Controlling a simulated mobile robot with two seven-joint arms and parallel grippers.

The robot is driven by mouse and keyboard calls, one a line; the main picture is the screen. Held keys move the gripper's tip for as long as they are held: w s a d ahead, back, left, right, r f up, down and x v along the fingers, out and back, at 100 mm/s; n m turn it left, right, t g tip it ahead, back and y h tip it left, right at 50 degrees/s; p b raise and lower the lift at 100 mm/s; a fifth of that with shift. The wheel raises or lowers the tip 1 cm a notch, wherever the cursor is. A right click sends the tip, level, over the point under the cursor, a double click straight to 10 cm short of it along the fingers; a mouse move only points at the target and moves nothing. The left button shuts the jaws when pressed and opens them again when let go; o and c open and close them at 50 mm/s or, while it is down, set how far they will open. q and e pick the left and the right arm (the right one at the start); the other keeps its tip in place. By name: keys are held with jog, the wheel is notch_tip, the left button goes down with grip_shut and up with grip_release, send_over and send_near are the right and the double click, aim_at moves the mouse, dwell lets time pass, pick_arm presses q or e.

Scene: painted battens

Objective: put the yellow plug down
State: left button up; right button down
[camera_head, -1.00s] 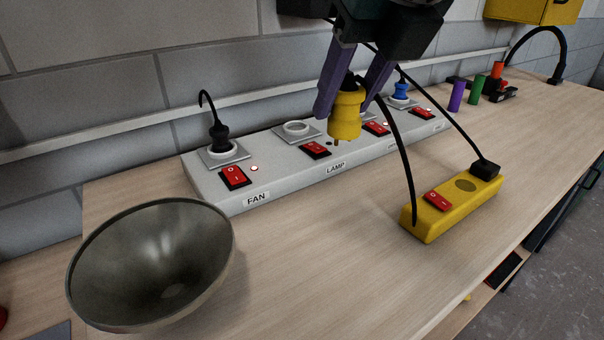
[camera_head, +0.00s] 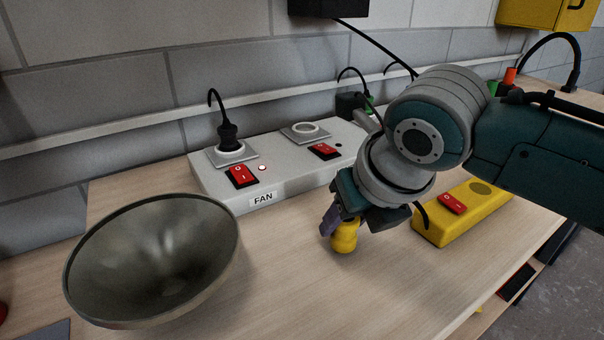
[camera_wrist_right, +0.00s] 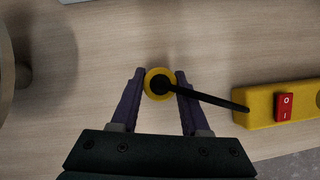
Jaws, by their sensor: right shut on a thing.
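The yellow plug (camera_head: 345,236) is upright between the purple fingers of my right gripper (camera_head: 336,222). It is over the bench in front of the grey socket strip (camera_head: 215,188). In the right wrist view, the fingers (camera_wrist_right: 159,84) press on both sides of the plug's yellow rim (camera_wrist_right: 150,90). Its black cable runs right to the yellow block (camera_wrist_right: 262,106) with a red switch. The plug's lower end is at or just above the wood; I cannot tell whether it touches. My left gripper is not in view.
A large metal bowl (camera_head: 150,262) stands left of the plug. The yellow block (camera_head: 452,228) lies to the right. A black plug (camera_head: 228,136) sits in the FAN socket, and the neighbouring socket (camera_head: 304,131) is empty. My right arm hides the strip's right part. The bench front is clear.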

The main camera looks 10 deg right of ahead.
jog(key=shift+f, duration=0.6)
jog(key=shift+c, duration=2)
grip_release()
